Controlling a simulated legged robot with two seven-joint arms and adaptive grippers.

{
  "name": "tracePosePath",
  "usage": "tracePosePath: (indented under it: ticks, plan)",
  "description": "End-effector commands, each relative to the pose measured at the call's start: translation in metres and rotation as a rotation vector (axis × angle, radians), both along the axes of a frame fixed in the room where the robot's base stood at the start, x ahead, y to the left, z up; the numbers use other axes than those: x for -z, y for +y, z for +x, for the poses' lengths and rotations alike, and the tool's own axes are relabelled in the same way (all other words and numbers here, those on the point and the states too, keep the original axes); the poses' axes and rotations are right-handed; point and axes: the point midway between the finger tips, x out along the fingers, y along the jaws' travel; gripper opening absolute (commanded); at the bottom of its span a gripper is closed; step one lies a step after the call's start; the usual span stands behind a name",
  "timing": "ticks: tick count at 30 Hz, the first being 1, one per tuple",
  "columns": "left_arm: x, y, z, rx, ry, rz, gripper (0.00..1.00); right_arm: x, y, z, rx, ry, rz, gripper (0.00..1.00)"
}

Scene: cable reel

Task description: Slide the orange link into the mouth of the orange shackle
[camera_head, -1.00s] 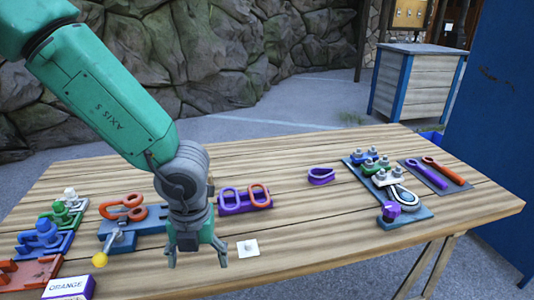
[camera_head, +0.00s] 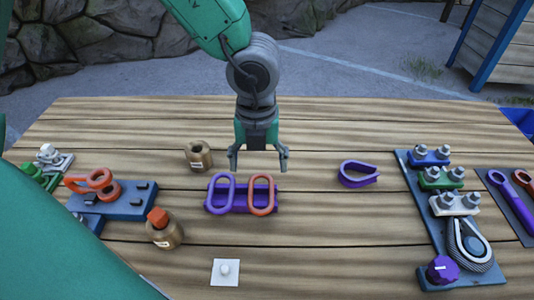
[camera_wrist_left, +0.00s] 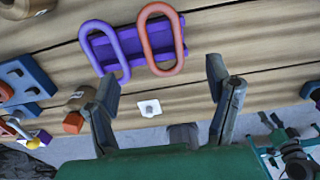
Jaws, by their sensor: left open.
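The orange link (camera_head: 251,195) stands upright in a purple holder (camera_head: 236,206), beside a purple link (camera_head: 210,192). My left gripper (camera_head: 258,160) is open and empty, pointing down just behind and above the holder in the head view. In the left wrist view its fingers (camera_wrist_left: 162,82) are spread, with the orange link (camera_wrist_left: 144,40) beyond them, apart from both. The orange shackle (camera_head: 98,179) lies on a blue block (camera_head: 125,207) at the left of the table. I cannot make the shackle out clearly in the wrist view. My right gripper is not in view.
Brass cylinders stand behind the holder (camera_head: 198,155) and at front left, the latter with an orange top (camera_head: 165,232). A white plate with a knob (camera_head: 225,272) lies in front. A purple thimble (camera_head: 357,175) and a bolted blue board (camera_head: 428,235) are at right.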

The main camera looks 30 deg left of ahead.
Motion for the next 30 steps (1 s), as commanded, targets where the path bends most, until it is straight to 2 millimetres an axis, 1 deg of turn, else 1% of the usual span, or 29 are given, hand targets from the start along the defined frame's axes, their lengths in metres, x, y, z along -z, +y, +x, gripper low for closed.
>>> tracePosePath:
  ticks: [1, 5, 9, 15, 21, 24, 30]
  plan:
    - [0.006, -0.001, 0.0, 0.001, 0.001, 0.001, 0.73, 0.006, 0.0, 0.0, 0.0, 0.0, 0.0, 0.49]
    - [0.018, -0.002, 0.001, 0.001, 0.001, 0.002, 0.73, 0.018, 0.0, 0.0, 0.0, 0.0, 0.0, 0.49]
    - [0.034, -0.003, 0.001, 0.001, 0.002, 0.003, 0.73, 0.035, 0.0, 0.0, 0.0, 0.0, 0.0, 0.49]
    - [0.057, -0.002, 0.001, 0.001, 0.001, 0.0, 0.73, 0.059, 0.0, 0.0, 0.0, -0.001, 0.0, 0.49]
    - [0.077, -0.001, 0.001, 0.001, 0.003, 0.001, 0.73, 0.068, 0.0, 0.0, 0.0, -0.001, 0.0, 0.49]
    - [0.083, -0.001, 0.001, 0.001, 0.002, 0.001, 0.73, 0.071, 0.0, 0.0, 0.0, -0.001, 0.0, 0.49]
    - [0.086, -0.001, 0.001, 0.001, 0.001, 0.002, 0.73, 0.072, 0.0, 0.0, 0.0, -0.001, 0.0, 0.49]
